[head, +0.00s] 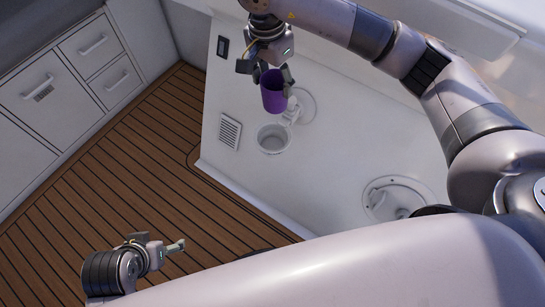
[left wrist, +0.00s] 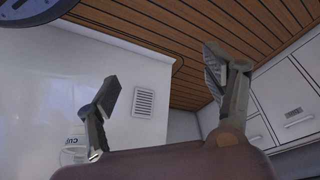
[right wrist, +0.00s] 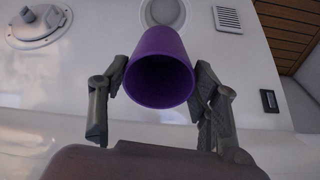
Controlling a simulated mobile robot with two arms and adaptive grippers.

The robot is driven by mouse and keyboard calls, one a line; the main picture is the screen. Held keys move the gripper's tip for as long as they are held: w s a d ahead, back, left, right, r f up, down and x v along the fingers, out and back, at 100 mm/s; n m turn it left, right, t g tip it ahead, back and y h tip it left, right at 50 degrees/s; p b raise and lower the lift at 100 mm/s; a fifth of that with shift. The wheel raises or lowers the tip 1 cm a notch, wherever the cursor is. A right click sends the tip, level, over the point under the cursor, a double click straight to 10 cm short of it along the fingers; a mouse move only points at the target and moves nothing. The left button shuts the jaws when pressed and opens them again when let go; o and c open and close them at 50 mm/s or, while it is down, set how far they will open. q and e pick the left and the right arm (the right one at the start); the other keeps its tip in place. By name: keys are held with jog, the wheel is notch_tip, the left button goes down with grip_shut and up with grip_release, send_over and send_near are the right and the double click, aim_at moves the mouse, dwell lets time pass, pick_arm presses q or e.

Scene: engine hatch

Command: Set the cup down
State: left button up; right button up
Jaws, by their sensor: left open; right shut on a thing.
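A purple cup (head: 274,92) is held in my right gripper (head: 276,76), above the white panel. In the right wrist view the cup (right wrist: 160,68) sits between the two fingers of the right gripper (right wrist: 158,85), with its dark open mouth toward the camera. A round white recess (head: 272,139) in the panel lies just below the cup in the head view; part of it shows behind the cup in the right wrist view (right wrist: 165,12). My left gripper (head: 178,246) is low at the left of the head view. In the left wrist view the left gripper (left wrist: 165,90) is open and empty.
The white panel (head: 320,180) carries a vent grille (head: 229,132), a round fitting (head: 303,105) beside the recess, and another round fitting (head: 395,198) at the right. Wooden decking (head: 140,150) and white drawers (head: 95,55) lie to the left.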

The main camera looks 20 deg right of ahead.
aim_at(272, 105)
jog(key=shift+w+a+f, duration=0.1)
jog(key=shift+w+f, duration=0.1)
jog(key=shift+f, duration=0.15)
jog(key=shift+f+b, duration=0.2)
jog(key=shift+b, duration=0.15)
notch_tip(272, 105, down, 8)
jog(key=shift+b, duration=0.75)
notch_tip(272, 105, down, 11)
jog(key=shift+b, duration=1.25)
pick_arm(q)
jog(key=w+d+r+t+h, duration=0.1)
jog(key=w+d+r+t, duration=0.1)
jog(key=w+r+t, duration=0.3)
jog(key=w+d+r+t+h, duration=0.2)
jog(key=w+d+r+t, duration=0.1)
jog(key=w+r+t, duration=0.3)
jog(key=w+r, duration=0.2)
jog(key=w, duration=0.1)
jog(key=shift+w+d+r+m, duration=0.25)
jog(key=shift+d+r+m, duration=0.05)
jog(key=shift+d+r, duration=0.1)
pick_arm(e)
jog(key=shift+f, duration=0.1)
pick_arm(q)
jog(key=shift+r+t, duration=0.1)
jog(key=shift+t, duration=0.2)
pick_arm(e)
jog(key=shift+f, duration=0.1)
